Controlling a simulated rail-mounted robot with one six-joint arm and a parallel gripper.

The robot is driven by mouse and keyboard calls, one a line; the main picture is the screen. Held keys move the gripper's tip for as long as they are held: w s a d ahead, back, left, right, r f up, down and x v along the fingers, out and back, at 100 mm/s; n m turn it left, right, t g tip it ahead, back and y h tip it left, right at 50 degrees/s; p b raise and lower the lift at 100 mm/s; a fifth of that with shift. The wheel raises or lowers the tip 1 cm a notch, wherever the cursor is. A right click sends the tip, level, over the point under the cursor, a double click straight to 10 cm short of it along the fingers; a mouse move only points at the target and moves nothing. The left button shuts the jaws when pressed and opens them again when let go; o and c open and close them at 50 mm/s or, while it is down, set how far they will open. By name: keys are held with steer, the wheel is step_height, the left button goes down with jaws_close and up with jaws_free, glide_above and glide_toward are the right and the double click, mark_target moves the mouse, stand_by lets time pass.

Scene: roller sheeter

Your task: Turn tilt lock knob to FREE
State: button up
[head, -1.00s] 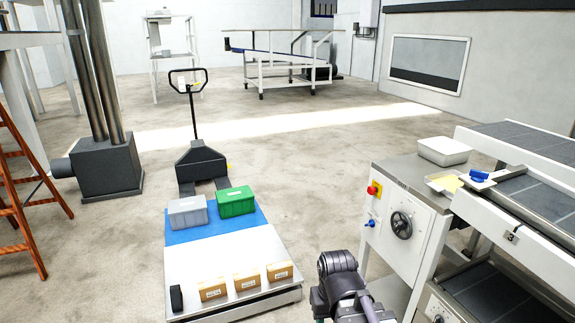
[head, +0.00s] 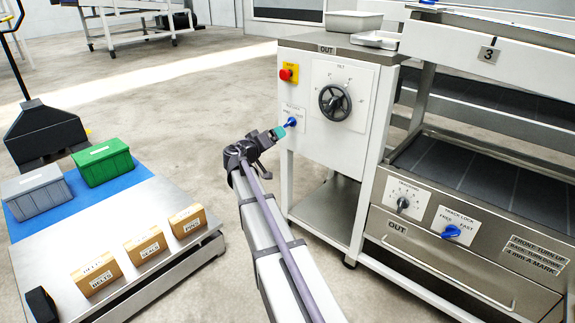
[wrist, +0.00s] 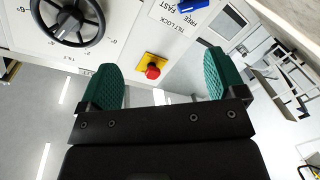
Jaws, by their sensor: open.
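The tilt lock knob (head: 291,122) is a small blue knob on the white front panel, left of and below the TILT handwheel. In the wrist view the blue knob (wrist: 196,5) is cut off by the top edge, beside the upside-down words TILT LOCK, FREE and FAST. I cannot tell which word it points at. My gripper (head: 277,133) is just left of and below the knob in the head view. In the wrist view my gripper (wrist: 163,82) has its green fingers wide apart with nothing between them.
A red button on a yellow plate (head: 288,73) sits above the knob. The black handwheel (head: 335,102) is to its right. Another blue knob, marked TRACK LOCK (head: 451,231), is on the lower panel. A pallet truck's platform with boxes (head: 158,236) stands left of my arm.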

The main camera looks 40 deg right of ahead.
mark_target(288, 125)
steer(key=w+d+f+n+t+h+b, duration=0.2)
steer(key=w+d+f+t+b, duration=0.2)
steer(key=w+d+f+b, duration=0.35)
steer(key=shift+n+h, duration=0.3)
steer(key=shift+n, duration=0.1)
steer(key=x, duration=0.3)
steer(key=p+x, duration=0.1)
steer(key=x, duration=0.3)
steer(key=p+x, duration=0.1)
steer(key=x, duration=0.2)
steer(key=shift+d+r, duration=0.2)
steer(key=shift+r, duration=0.15)
steer(key=c, duration=0.9)
